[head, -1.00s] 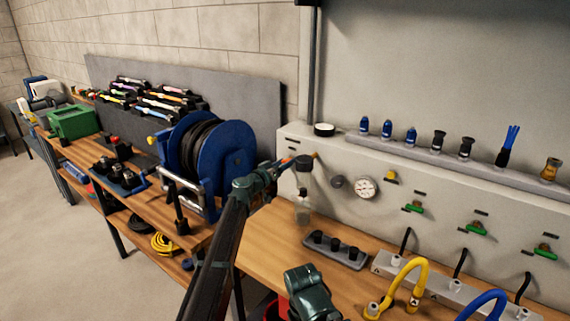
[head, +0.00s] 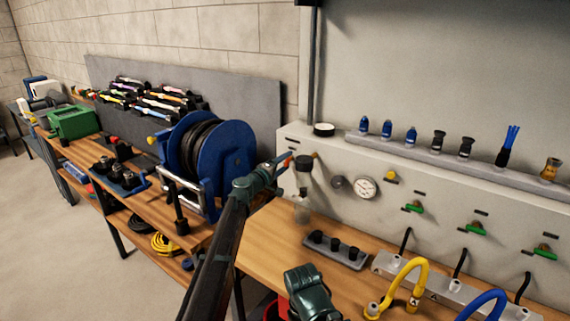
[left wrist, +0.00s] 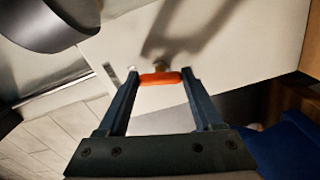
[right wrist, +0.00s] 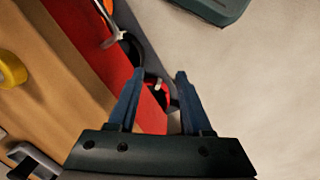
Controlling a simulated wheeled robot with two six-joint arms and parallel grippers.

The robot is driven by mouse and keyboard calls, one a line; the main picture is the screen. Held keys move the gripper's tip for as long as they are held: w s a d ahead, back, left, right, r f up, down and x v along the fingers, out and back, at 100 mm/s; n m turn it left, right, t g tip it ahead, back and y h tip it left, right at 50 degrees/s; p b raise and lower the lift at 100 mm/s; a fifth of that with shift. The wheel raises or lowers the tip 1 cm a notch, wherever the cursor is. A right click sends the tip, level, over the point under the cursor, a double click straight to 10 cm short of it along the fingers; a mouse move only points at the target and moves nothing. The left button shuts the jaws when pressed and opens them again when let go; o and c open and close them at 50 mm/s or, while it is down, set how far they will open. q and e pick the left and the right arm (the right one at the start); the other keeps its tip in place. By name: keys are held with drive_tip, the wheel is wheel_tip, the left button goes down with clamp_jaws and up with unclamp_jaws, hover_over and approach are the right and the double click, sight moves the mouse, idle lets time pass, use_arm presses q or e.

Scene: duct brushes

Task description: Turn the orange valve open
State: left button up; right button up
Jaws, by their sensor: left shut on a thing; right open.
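The orange valve handle (left wrist: 160,79) lies crosswise between the fingertips of my left gripper (left wrist: 158,76) in the left wrist view. The fingers are shut on its two ends. In the head view my left gripper (head: 281,161) is at the left end of the pale panel, and only a small bit of orange shows by its tips. A brass-coloured stem shows just behind the handle in the left wrist view. My right gripper (right wrist: 156,76) is open and empty, pointing down past the bench edge above red things.
A black-capped clear bowl filter (head: 303,180) hangs just right of the left gripper. A pressure gauge (head: 365,187) and green valves (head: 476,229) sit further right. A blue hose reel (head: 225,157) stands close on the left. A grey rack (head: 336,251) lies on the bench.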

use_arm(q)
drive_tip(key=shift+n, duration=1.6)
drive_tip(key=o, duration=1.4)
drive_tip(key=shift+c, duration=0.2)
drive_tip(key=v, duration=1.4)
